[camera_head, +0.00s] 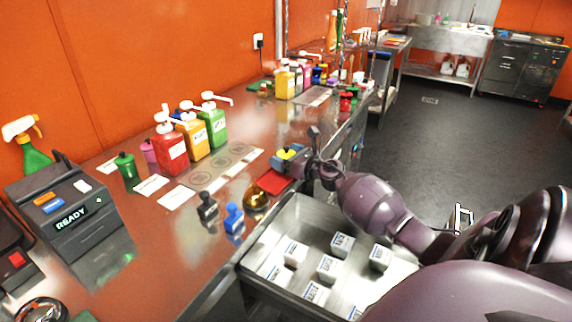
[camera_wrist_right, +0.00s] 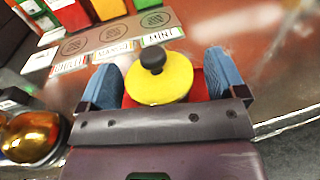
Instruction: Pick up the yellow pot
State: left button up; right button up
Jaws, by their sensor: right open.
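The yellow pot (camera_wrist_right: 160,85) has a round yellow top with a dark knob and shows in the middle of the right wrist view. In the head view only a small yellow part of it (camera_head: 286,154) shows at my right gripper (camera_head: 288,157). In the right wrist view my right gripper (camera_wrist_right: 165,84) is open, with one blue finger on each side of the pot. I cannot tell whether the fingers touch it. The pot's lower part is hidden. My left gripper is not in view.
A red mat (camera_head: 273,182) lies beside the gripper. A gold dome (camera_head: 256,199), a black stamp (camera_head: 207,208) and a blue stamp (camera_head: 233,219) stand nearby. Pump bottles, including a red one (camera_head: 170,150), stand behind. A metal drawer (camera_head: 262,254) with several white-labelled blocks is open in front.

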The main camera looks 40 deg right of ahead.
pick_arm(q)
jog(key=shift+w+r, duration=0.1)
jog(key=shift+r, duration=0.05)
pick_arm(e)
jog(key=shift+c, duration=0.2)
jog(key=c, duration=1.1)
notch_tip(320, 180, up, 9)
jog(key=p, duration=0.4)
jog(key=shift+r+p, duration=0.45)
jog(key=shift+r, duration=0.05)
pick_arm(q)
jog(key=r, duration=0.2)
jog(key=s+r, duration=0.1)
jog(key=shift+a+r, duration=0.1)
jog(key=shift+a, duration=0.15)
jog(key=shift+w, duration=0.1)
pick_arm(e)
jog(key=shift+w, duration=0.1)
